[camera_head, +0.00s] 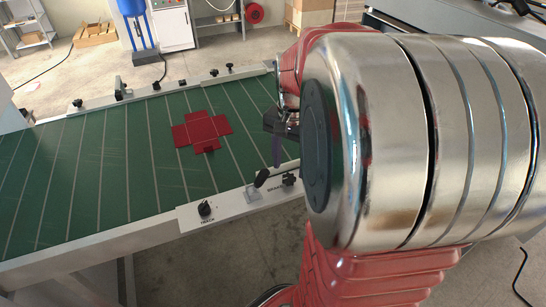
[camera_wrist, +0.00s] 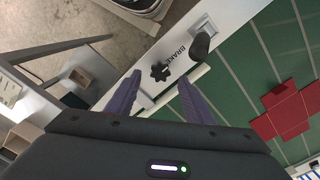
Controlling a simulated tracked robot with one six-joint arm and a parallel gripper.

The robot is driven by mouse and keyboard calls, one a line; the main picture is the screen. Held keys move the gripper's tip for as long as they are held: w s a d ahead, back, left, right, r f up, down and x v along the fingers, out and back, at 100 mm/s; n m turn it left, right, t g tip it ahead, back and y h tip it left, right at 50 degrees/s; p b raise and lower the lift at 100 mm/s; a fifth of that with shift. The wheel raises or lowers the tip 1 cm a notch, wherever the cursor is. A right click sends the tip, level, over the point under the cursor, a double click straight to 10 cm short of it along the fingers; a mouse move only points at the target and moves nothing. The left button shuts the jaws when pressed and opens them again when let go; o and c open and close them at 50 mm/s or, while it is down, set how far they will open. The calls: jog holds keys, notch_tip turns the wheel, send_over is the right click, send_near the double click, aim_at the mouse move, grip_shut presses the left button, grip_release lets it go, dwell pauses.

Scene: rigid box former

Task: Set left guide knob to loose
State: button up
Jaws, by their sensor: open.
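A black star-shaped knob (camera_wrist: 160,71) sits beside the BRAKE label on the light near rail in the wrist view. It also shows in the head view (camera_head: 289,179). I cannot tell whether this is the left guide knob, nor read its setting. My gripper (camera_wrist: 160,78) is open, its two purple fingers apart, with the knob in line between the tips in the wrist view. Contact is not visible. In the head view my gripper (camera_head: 277,150) is partly hidden by my arm. Another round black knob (camera_head: 205,210) sits further left on the near rail.
A black brake lever (camera_wrist: 201,45) stands close to the star knob, also in the head view (camera_head: 261,178). A red flat box blank (camera_head: 202,130) lies on the green belt (camera_head: 90,175). Several black knobs line the far rail (camera_head: 135,94).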

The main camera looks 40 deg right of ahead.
aim_at(290, 177)
jog(key=shift+f, duration=1.9)
jog(key=shift+c, duration=0.2)
jog(key=c, duration=0.9)
jog(key=shift+d, duration=0.25)
jog(key=shift+c, duration=0.5)
jog(key=shift+a, duration=0.15)
